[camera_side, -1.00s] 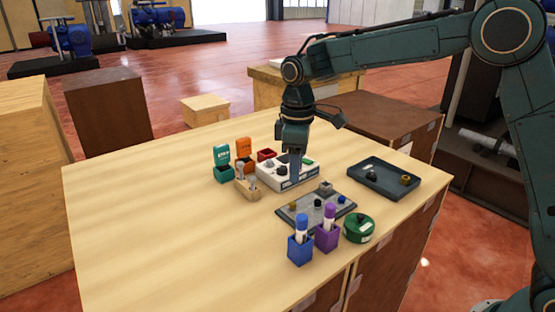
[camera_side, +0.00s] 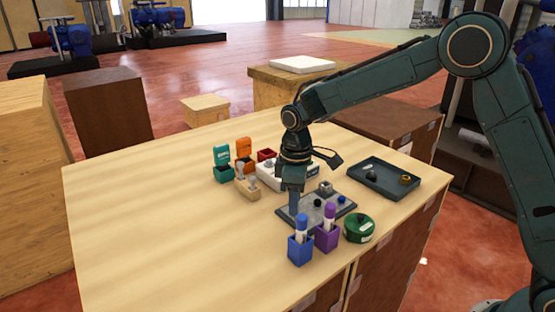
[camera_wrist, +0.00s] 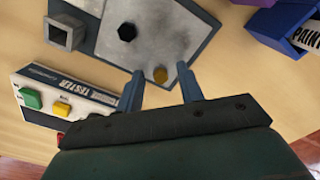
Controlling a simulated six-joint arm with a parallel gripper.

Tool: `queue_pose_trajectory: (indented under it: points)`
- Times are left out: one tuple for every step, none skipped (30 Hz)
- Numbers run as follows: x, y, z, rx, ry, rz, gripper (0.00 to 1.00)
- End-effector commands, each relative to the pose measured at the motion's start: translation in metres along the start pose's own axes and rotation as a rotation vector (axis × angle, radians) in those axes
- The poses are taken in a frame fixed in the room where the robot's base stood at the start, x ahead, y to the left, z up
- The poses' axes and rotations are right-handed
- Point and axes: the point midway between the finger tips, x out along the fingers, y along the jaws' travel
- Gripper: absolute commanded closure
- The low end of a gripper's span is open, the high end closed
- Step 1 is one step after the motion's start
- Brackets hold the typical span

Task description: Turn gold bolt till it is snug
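The gold bolt (camera_wrist: 160,75) sits on the grey plate (camera_wrist: 110,40) near its edge in the wrist view. My gripper (camera_wrist: 163,82) is open, with one finger on each side of the bolt and a gap to each; how far the tips are above it I cannot tell. In the side view my gripper (camera_side: 293,208) is low over the left end of the plate (camera_side: 322,222) and hides the gold bolt. A black hex bolt (camera_wrist: 127,32) and a square grey socket block (camera_wrist: 63,33) are also on the plate.
The white tester box (camera_wrist: 65,100) with green and yellow buttons is beside the plate. Blue (camera_side: 300,250) and purple (camera_side: 327,236) marker holders and a green round container (camera_side: 359,228) stand in front. A dark tray (camera_side: 376,180) lies right. The table's left side is clear.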

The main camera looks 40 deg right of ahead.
Motion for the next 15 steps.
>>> queue_pose_trajectory:
  points:
    - [-0.0001, 0.0, 0.0, 0.0, 0.0, 0.0, 0.63]
    - [-0.0001, 0.0, 0.0, 0.0, 0.0, 0.0, 0.67]
    - [-0.0002, 0.0, 0.0, 0.0, 0.0, 0.0, 0.74]
    - [-0.0003, 0.0001, -0.0001, 0.0, 0.0, 0.0, 0.8]
    - [-0.0003, 0.0001, -0.0001, 0.0, 0.0, 0.0, 0.86]
    - [-0.0003, 0.0001, -0.0001, 0.0, 0.0, 0.0, 0.94]
    - [-0.0004, 0.0, -0.0001, 0.0, 0.0, 0.0, 1.0]
    - [-0.0004, 0.0001, -0.0001, 0.0, 0.0, 0.0, 1.0]
    - [-0.0004, 0.0, -0.0001, 0.0, 0.0, 0.0, 1.0]
    - [-0.0005, 0.0, -0.0001, 0.0, 0.0, 0.0, 1.0]
    - [-0.0005, 0.0001, -0.0001, 0.0, 0.001, 0.0, 1.0]
    - [-0.0006, 0.0, -0.0002, 0.001, 0.001, 0.0, 1.0]
    - [-0.0006, 0.0, -0.0002, 0.002, 0.001, 0.0, 1.0]
    - [-0.0006, 0.0, -0.0002, 0.004, 0.001, 0.0, 1.0]
    - [-0.0007, 0.0, -0.0002, 0.008, 0.001, 0.0, 1.0]
